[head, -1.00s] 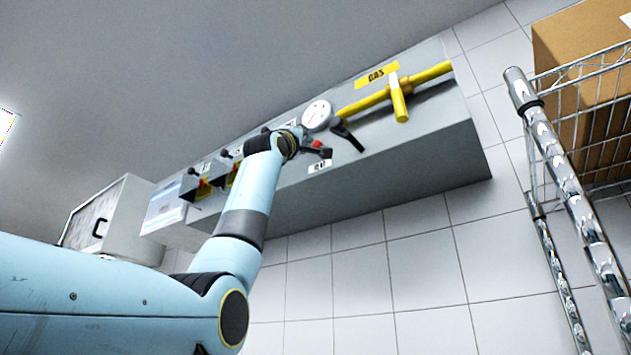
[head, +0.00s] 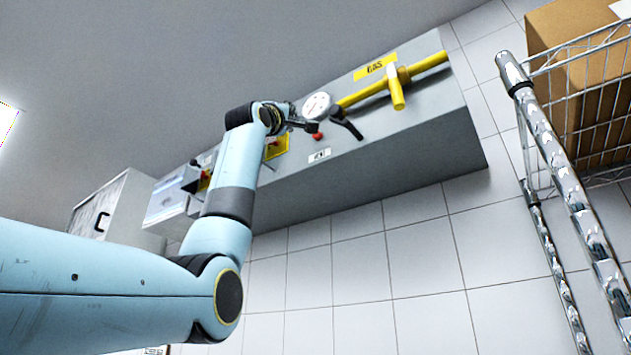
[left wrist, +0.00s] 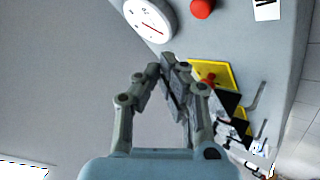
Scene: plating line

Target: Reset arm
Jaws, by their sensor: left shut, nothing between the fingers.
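My left arm reaches up from the lower left in the head view. My left gripper (head: 302,124) is beside the round white gauge on the grey wall panel (head: 400,140). In the left wrist view my left gripper (left wrist: 170,72) shows its fingers together, with nothing between them. The gauge (left wrist: 148,18) and a red knob (left wrist: 202,8) lie just beyond the fingertips there. I cannot tell whether the fingers touch the panel. My right gripper is in neither view.
The panel carries a yellow pipe with a valve handle (head: 397,88), a black lever (head: 346,122) and a red knob (head: 317,135). A chrome wire rack (head: 560,170) holding a cardboard box (head: 580,40) stands at the right. A white cabinet (head: 112,210) is at the left.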

